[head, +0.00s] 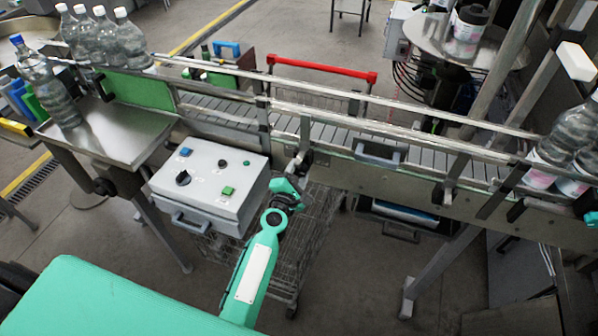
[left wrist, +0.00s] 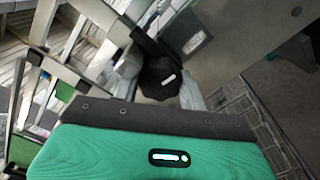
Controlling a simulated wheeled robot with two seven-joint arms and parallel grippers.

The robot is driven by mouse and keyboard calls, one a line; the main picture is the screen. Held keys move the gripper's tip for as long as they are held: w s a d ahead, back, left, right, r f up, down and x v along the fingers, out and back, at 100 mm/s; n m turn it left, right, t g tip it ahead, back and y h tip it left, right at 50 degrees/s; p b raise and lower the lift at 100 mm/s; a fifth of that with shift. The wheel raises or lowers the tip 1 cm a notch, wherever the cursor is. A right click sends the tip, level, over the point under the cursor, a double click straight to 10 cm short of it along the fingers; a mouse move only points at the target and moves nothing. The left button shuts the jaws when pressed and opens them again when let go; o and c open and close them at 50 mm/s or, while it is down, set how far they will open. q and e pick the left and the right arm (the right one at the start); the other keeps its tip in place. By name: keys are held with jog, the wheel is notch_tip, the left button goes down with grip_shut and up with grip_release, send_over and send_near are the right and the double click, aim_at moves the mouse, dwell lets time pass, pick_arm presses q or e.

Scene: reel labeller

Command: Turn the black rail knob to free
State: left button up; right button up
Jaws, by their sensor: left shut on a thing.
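The black rail knob (left wrist: 158,78), with a white mark on its face, shows in the left wrist view just beyond the dark edge of my gripper housing. In the head view a dark clamp (head: 304,158) sits on the near side of the conveyor rail, and my left gripper (head: 298,181) is right at it. My left gripper is shut on the knob; its fingers largely hide the contact in the head view. At the right edge of the head view a small teal part shows, but no right gripper jaws can be made out.
A grey control box (head: 208,182) with buttons stands just left of my left arm. The conveyor (head: 340,135) with steel guide rails runs across behind the gripper. Bottles (head: 48,88) stand at the left, more (head: 565,140) at the right. A wire cart (head: 310,225) stands below.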

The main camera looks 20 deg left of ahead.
pick_arm(q)
jog(key=shift+f+n, duration=0.1)
jog(key=shift+n, duration=0.4)
jog(key=o, duration=1)
jog(key=shift+c, duration=0.2)
jog(key=shift+s, duration=0.1)
jog(key=s+b, duration=0.1)
jog(key=s, duration=1.2)
jog(key=shift+s+a+b, duration=0.3)
jog(key=shift+s, duration=0.05)
